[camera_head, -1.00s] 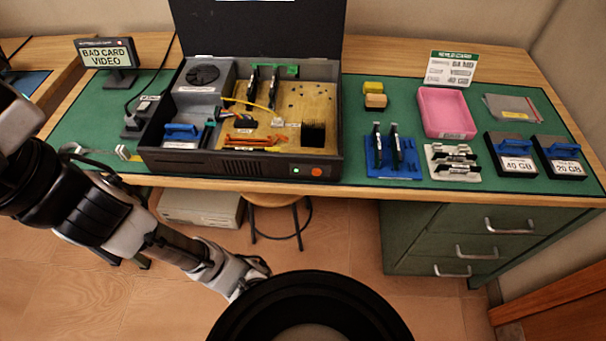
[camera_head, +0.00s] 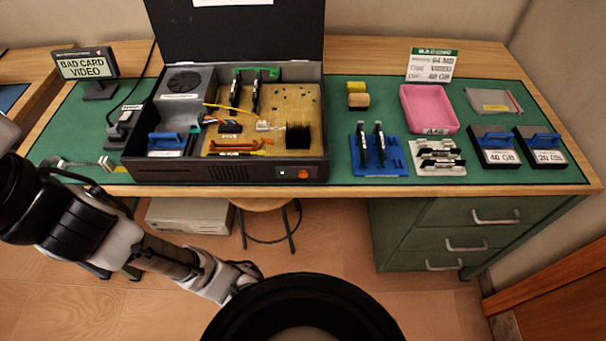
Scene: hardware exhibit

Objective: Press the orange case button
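The black open computer case (camera_head: 215,173) stands on the green bench mat with its lid raised. The round orange-red button (camera_head: 303,174) sits at the right end of the case's front face. Nothing touches the button. My gripper (camera_head: 246,272) is low in front of the bench, below and left of the button and well apart from it. Its end is partly hidden behind a black round part of my own body, so I cannot tell whether it is open or shut.
The wooden bench edge (camera_head: 340,190) runs below the case. Right of the case are a blue card rack (camera_head: 380,168), a pink tray (camera_head: 428,127) and two drives. A sign (camera_head: 84,65) stands at left. A stool (camera_head: 262,204) and drawers (camera_head: 455,215) are below.

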